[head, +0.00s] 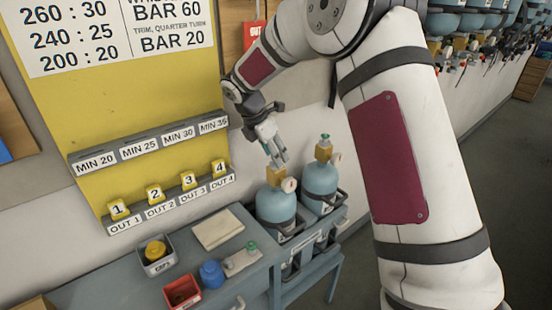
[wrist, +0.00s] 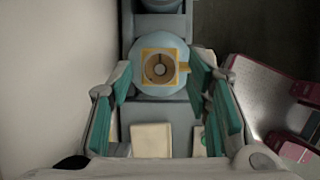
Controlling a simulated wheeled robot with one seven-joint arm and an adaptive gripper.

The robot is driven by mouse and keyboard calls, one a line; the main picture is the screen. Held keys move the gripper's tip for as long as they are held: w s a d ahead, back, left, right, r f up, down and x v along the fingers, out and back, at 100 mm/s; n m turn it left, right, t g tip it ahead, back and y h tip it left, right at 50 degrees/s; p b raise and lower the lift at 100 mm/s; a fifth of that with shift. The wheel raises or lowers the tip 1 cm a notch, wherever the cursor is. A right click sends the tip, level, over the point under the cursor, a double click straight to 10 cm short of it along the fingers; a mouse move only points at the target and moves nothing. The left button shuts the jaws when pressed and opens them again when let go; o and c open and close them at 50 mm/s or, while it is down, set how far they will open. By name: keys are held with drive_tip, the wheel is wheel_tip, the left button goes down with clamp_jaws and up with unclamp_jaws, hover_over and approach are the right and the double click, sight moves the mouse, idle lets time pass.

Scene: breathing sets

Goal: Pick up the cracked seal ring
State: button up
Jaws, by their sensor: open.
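Two blue cylinders stand in a grey rack. The near-left cylinder (head: 275,205) has a yellow valve block (head: 277,175) with a gauge on top. In the wrist view, the block's open top (wrist: 160,52) faces up, and a tan ring (wrist: 150,70) lies in its round seat around a grey centre. This may be the seal ring; I cannot make out a crack. My gripper (head: 278,157) is just above this block, pointing down.
The second cylinder (head: 320,180) stands close on the right. The grey bench at the left holds a caps tray (head: 145,265), a red tray (head: 168,297), a blue round item (head: 212,274) and a beige pad (head: 218,229). A yellow board (head: 150,110) with label rails stands behind.

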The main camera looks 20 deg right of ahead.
drive_tip(key=c, duration=0.8)
drive_tip(key=shift+o, duration=0.2)
drive_tip(key=shift+r, duration=0.45)
drive_tip(key=r, duration=0.1)
drive_tip(key=s+r, duration=0.1)
drive_tip(key=r, duration=0.1)
drive_tip(key=shift+r+b, duration=0.15)
drive_tip(key=shift+b, duration=0.2)
drive_tip(key=s+r+p, duration=0.1)
drive_tip(key=s+r, duration=0.1)
drive_tip(key=s, duration=0.5)
drive_tip(key=s+r+p, duration=0.2)
drive_tip(key=s+r, duration=0.1)
drive_tip(key=s, duration=0.5)
drive_tip(key=shift+a+r, duration=0.15)
drive_tip(key=shift+r, duration=0.05)
